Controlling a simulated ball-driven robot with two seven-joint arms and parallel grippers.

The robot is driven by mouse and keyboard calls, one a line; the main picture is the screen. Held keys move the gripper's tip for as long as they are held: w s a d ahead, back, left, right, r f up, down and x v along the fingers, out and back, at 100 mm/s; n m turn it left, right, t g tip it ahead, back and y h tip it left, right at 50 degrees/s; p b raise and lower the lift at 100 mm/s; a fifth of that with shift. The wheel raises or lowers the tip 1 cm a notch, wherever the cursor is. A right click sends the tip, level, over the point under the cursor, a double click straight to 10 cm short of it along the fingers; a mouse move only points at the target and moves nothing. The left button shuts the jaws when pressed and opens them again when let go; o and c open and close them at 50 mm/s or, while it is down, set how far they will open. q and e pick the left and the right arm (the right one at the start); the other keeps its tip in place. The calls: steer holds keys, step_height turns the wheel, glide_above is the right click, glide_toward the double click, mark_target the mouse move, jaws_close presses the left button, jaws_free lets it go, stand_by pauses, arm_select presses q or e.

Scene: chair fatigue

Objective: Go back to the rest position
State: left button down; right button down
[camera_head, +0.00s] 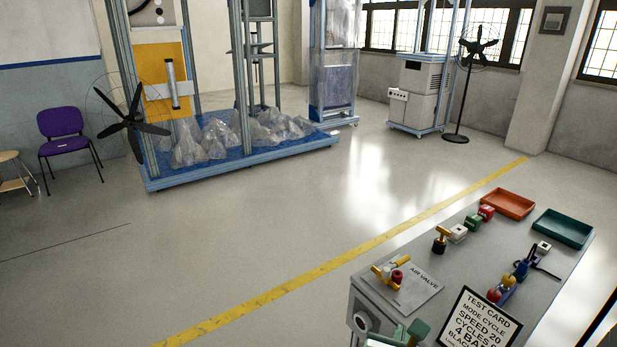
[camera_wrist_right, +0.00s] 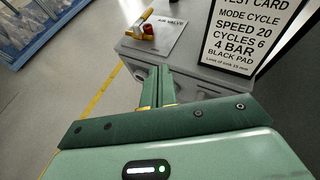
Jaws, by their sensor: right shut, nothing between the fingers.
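My right gripper (camera_head: 412,331) shows at the bottom edge of the head view, by the near side of the grey bench (camera_head: 452,258). In the right wrist view its two green fingers (camera_wrist_right: 160,76) are together with nothing held between them, pointing at the bench side. The fingers look apart from the valve and the card. My left gripper is not in the head view.
On the bench are an air valve (camera_head: 397,277) on a labelled plate, a test card (camera_head: 478,320), an orange tray (camera_head: 508,203), a green tray (camera_head: 563,228) and several small coloured parts. Open floor lies left of the bench, past a yellow line (camera_head: 330,265).

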steer(key=w+a+f+n+t+y, duration=0.1)
steer(key=a+f+n+t+y, duration=0.35)
steer(key=n, duration=0.85)
steer(key=w+a+f+n+t+y, duration=0.1)
steer(key=f+n, duration=0.7)
steer(key=n, duration=0.4)
steer(key=s+f+n+g+y, duration=0.1)
steer(key=s+f+n+g, duration=0.2)
steer(key=s+f+n, duration=0.45)
steer(key=s+f+n+g+y, duration=0.2)
steer(key=s+f+n+g, duration=0.2)
steer(key=f, duration=0.7)
steer(key=s+d+f+n+g+h, duration=0.1)
steer(key=s+d+f+n+g, duration=0.2)
steer(key=s+f, duration=0.45)
steer(key=s+d+f+n+g+h, duration=0.1)
steer(key=s+d+f+n+g, duration=0.3)
steer(key=s, duration=0.7)
steer(key=s+d+f+g, duration=0.1)
steer(key=s+d+f, duration=0.1)
steer(key=s, duration=0.6)
steer(key=s+d+f+g+h, duration=0.1)
steer(key=s+d+f+g, duration=0.1)
steer(key=s+d, duration=0.3)
steer(key=s, duration=0.4)
steer(key=shift+s, duration=0.15)
